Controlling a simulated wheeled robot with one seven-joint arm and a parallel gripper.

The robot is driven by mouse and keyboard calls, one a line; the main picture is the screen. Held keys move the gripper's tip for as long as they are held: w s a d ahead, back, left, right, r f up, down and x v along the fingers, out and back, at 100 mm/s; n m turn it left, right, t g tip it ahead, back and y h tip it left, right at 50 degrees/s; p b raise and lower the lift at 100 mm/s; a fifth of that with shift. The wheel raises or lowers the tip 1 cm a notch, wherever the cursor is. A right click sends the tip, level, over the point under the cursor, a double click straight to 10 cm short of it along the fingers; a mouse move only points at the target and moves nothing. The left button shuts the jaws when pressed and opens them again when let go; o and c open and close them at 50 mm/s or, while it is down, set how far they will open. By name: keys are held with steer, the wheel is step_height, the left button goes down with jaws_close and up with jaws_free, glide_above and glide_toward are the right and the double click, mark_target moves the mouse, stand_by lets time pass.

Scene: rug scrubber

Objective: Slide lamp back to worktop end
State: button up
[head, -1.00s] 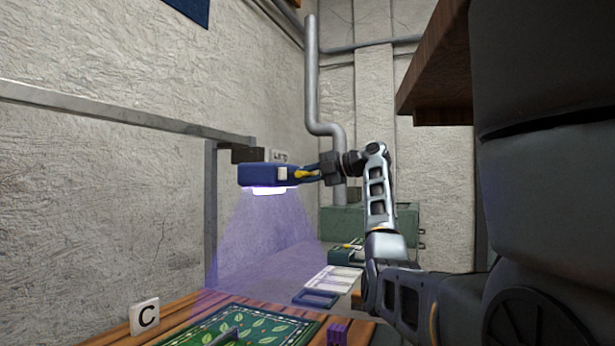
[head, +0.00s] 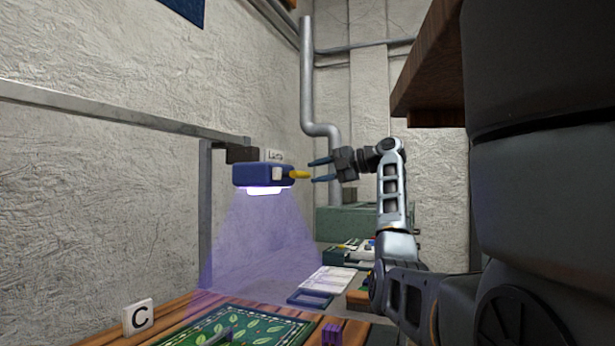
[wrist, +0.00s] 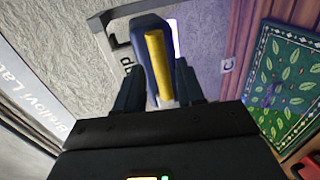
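The blue lamp (head: 262,176) hangs under the metal rail (head: 120,115) at the rail's right end. It is lit and casts a violet beam downward. Its yellow handle (head: 300,174) points right, toward my gripper (head: 319,171). My gripper is open and empty, with its fingertips just to the right of the handle. In the wrist view the yellow handle (wrist: 159,68) shows between the open fingers, with the lamp body (wrist: 150,32) behind it. The wooden worktop (head: 170,332) is below, mostly cut off by the frame.
A green leaf-patterned rug (head: 262,332) lies on the worktop beside a white "C" block (head: 138,317) and a purple block (head: 332,334). A "Lamp" label (head: 274,155) is on the wall. A lower bench with trays (head: 328,279) stands behind. A brown shelf (head: 428,85) overhangs at upper right.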

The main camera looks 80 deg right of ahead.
steer(key=shift+v, duration=1.25)
